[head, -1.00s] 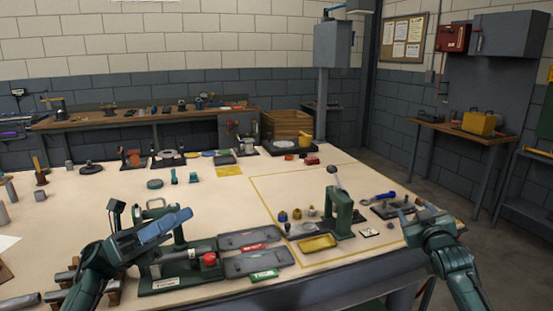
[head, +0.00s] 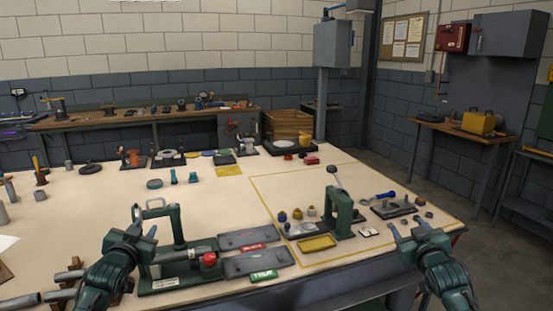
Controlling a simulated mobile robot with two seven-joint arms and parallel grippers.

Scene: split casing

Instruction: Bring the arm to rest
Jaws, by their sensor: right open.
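My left gripper (head: 142,225) is at the lower left, in front of the green press fixture (head: 178,225). Its fingers look apart, with nothing visible between them. It hides part of the fixture's left side. My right gripper (head: 406,226) is at the lower right, by the table's right front edge. It is open and empty, apart from the small parts behind it.
Two grey trays (head: 250,238) with red and green labels lie right of the fixture. A second green press (head: 337,212), a yellow tray (head: 317,243) and several small parts stand inside the yellow outline. The table's left middle (head: 95,205) is mostly clear.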

